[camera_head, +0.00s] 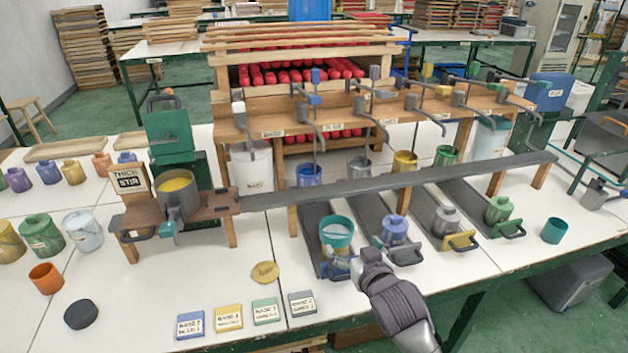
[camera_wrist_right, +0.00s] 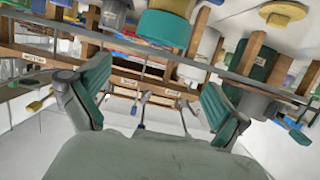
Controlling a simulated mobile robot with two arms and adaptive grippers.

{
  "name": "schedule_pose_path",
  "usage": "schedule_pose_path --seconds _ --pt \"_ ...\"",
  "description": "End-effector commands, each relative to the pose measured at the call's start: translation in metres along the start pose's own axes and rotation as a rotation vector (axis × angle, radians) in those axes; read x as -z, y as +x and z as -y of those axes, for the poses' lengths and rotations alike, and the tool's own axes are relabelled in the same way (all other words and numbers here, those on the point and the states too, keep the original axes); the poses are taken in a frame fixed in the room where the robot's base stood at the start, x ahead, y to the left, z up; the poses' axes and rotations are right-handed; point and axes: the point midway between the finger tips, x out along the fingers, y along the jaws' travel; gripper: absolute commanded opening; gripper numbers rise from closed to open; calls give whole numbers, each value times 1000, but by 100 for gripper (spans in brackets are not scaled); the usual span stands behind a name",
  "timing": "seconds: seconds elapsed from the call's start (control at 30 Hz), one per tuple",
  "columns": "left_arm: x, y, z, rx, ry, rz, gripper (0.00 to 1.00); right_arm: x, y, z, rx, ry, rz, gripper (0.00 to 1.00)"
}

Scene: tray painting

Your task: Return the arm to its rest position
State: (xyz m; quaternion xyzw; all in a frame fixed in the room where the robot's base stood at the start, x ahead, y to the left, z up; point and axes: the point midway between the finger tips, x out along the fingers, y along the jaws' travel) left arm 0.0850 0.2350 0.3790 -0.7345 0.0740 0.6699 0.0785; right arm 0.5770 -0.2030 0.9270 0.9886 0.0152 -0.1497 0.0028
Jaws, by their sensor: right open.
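My right arm comes in from the lower right in the head view. Its gripper (camera_head: 346,268) is by the front end of the left-most sloped tray, just in front of and below a teal cup (camera_head: 337,235) with pale contents. Overlap hides whether the gripper touches the tray's front handle. In the right wrist view the gripper's two green-padded fingers (camera_wrist_right: 155,85) are spread wide with nothing between them. My left gripper is out of view.
Sloped dark trays hold a blue pot (camera_head: 395,229), a grey pot (camera_head: 446,219) and a green pot (camera_head: 498,209). A wooden rack with levers (camera_head: 340,125) stands behind. A stir stand (camera_head: 133,213) is at left. Label cards (camera_head: 228,317) lie in front.

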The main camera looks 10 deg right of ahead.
Motion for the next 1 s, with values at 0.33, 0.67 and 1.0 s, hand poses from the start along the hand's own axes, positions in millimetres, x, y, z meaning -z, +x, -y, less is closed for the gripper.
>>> schedule_pose_path --seconds 0.33,0.67,1.0 --pt "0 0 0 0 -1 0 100 -105 -80 0 -14 -35 366 100" --pt "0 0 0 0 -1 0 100 -183 -190 4 27 -90 745 100" --pt "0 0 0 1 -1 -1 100 -225 -254 7 78 -125 971 100"
